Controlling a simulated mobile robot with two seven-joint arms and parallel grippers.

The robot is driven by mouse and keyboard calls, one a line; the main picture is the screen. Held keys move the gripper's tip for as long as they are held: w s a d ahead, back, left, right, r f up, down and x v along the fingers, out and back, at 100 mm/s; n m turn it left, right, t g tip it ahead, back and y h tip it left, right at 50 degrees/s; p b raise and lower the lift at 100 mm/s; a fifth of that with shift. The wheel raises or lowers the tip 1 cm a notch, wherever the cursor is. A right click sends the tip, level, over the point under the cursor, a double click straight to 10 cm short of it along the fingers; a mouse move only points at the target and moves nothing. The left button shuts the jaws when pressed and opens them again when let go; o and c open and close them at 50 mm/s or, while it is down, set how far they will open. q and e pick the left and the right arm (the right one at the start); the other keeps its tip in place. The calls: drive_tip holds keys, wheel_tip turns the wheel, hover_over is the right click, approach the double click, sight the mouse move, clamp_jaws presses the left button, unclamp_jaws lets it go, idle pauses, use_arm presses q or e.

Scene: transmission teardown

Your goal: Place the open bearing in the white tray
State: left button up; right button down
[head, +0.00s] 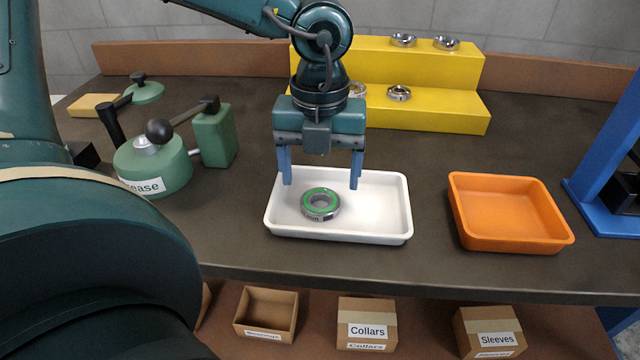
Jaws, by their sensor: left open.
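A bearing (320,204) with a green ring face and a metal rim lies flat inside the white tray (390,238), left of the tray's middle. The tray sits on the dark table. My left gripper (320,182) points down over the tray, its two blue fingers spread wide. The fingers are apart from the bearing, which lies in front of and below the gap between them. Nothing is held in the gripper. My right gripper does not show.
An orange tray (510,212) stands empty at the right. A yellow stepped stand (440,112) at the back holds several metal rings. A green grease device (152,165) stands at the left. Labelled boxes, such as the Collars box (367,322), sit below the table's front edge.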

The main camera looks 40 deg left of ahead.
use_arm(q)
wheel_tip(320, 180, up, 8)
drive_tip(key=shift+p, duration=0.3)
idle(0.4)
